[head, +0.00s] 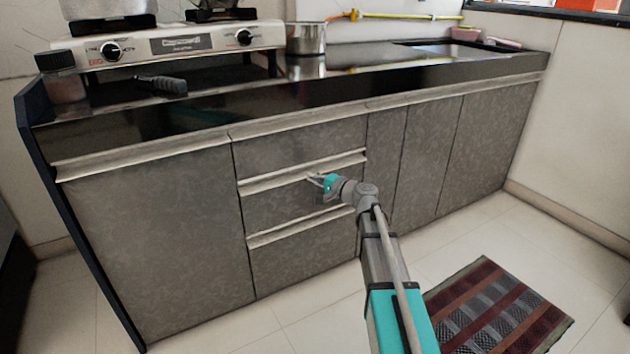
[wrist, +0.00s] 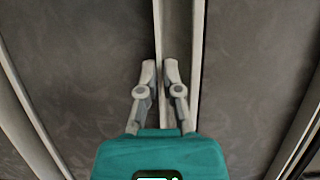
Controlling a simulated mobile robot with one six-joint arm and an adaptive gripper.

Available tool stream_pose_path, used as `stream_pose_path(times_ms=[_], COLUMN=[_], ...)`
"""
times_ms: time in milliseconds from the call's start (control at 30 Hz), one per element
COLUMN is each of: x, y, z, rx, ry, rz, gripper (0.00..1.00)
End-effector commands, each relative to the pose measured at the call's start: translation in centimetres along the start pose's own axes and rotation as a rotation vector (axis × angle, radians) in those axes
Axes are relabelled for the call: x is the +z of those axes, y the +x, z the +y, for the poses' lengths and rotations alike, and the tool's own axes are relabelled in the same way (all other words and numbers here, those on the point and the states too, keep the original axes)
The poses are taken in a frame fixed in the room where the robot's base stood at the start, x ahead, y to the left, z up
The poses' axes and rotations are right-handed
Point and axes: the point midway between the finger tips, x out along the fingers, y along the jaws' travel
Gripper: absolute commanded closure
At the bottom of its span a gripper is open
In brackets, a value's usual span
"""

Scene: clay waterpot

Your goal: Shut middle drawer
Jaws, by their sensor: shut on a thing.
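The middle drawer (head: 285,208) is a grey speckled front in the stack of drawers, with a pale handle strip (head: 270,181) along its top edge. My gripper (head: 316,181) reaches this strip near its right part. In the wrist view my gripper (wrist: 160,72) has its two fingertips close together on either side of the thin edge of the pale strip (wrist: 196,60), pinching it. The drawer front looks about in line with its neighbours; I cannot tell whether a small gap is left. My gripper and arm hide the strip's right part.
The top drawer (head: 300,148) is above and the bottom drawer (head: 300,258) below. Cupboard doors (head: 150,230) flank the stack. The dark counter (head: 240,105) holds a stove (head: 175,42) and a pot (head: 306,38). A striped mat (head: 497,315) lies on the tiled floor (head: 470,235).

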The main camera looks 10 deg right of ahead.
Motion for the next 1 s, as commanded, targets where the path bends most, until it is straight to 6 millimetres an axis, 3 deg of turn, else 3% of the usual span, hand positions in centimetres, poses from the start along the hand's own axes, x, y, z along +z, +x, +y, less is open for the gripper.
stream_pose_path(times_ms=[333, 533, 1000], x=[-0.31, -0.3, -0.18], y=[0.59, 0.57, 0.27], z=[-0.03, -0.02, 0.0], rx=[-0.001, -0.001, 0.0], ry=[0.002, 0.001, 0.0], rz=[0.002, 0.002, 0.001], gripper=[1.0, 0.6, 0.58])
